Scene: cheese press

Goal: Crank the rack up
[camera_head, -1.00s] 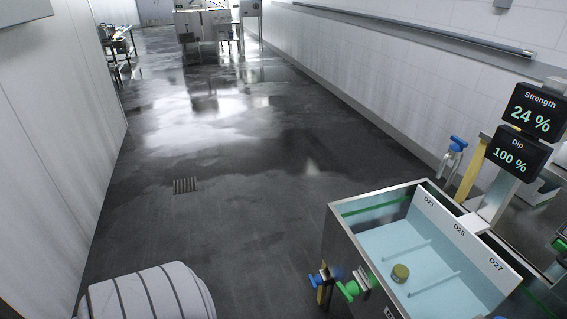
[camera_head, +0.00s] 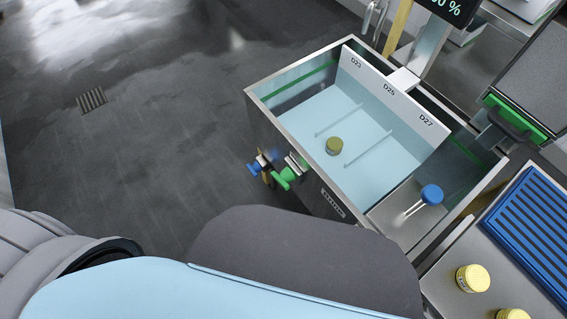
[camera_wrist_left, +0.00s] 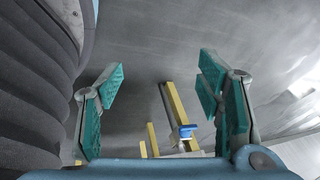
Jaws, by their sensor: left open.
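A steel tank (camera_head: 262,112) of pale blue liquid stands right of centre in the head view. My right gripper is not in view.
Green (camera_head: 284,179) and blue (camera_head: 254,168) valve handles stick out of the tank's left side. A blue slatted tray (camera_head: 532,222) and yellow cheeses (camera_head: 473,278) are at the right. A blue-handled fitting (camera_wrist_left: 184,132) and yellow posts (camera_wrist_left: 174,110) show between my left fingers.

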